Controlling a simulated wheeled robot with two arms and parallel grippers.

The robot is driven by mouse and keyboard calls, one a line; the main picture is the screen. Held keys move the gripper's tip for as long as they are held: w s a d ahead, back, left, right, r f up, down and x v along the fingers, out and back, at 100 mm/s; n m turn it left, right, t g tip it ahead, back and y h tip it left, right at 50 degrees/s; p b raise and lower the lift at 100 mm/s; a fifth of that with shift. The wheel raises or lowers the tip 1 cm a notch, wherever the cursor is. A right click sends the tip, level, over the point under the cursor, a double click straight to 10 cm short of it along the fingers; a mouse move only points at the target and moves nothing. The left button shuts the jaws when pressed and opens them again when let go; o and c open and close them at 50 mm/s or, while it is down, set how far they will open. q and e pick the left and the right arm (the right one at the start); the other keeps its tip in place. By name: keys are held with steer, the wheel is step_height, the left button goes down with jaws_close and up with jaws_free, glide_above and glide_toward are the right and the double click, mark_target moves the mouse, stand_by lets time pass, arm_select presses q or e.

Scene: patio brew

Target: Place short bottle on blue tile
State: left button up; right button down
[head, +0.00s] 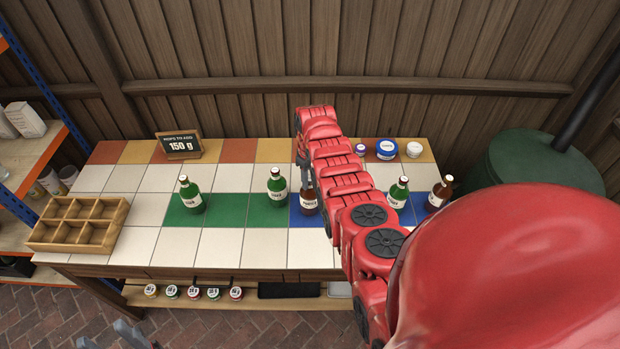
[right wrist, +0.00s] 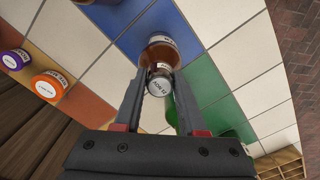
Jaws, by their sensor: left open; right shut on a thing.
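A brown bottle (head: 308,202) with a white label is upright at a blue tile (head: 299,218) in the middle of the table. My right gripper (head: 303,168) is shut on its neck, and my arm partly hides it. In the right wrist view the brown bottle (right wrist: 160,52) is between the two fingers, with the blue tile (right wrist: 185,38) around its base; I cannot tell whether it touches the tile. My left gripper (head: 108,338) is open and empty at the bottom left edge, low in front of the table; only its tips show.
Green bottles stand close by on the left (head: 277,188), further left (head: 191,196) and to the right (head: 398,193). Another brown bottle (head: 440,194) is at the right. A wooden crate (head: 45,236), a sign (head: 180,146) and jars (head: 387,149) line the edges. The front white tiles are clear.

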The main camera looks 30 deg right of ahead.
steer(key=shift+f, duration=0.15)
steer(key=shift+c, duration=2.4)
jaws_free()
steer(key=shift+r, duration=0.25)
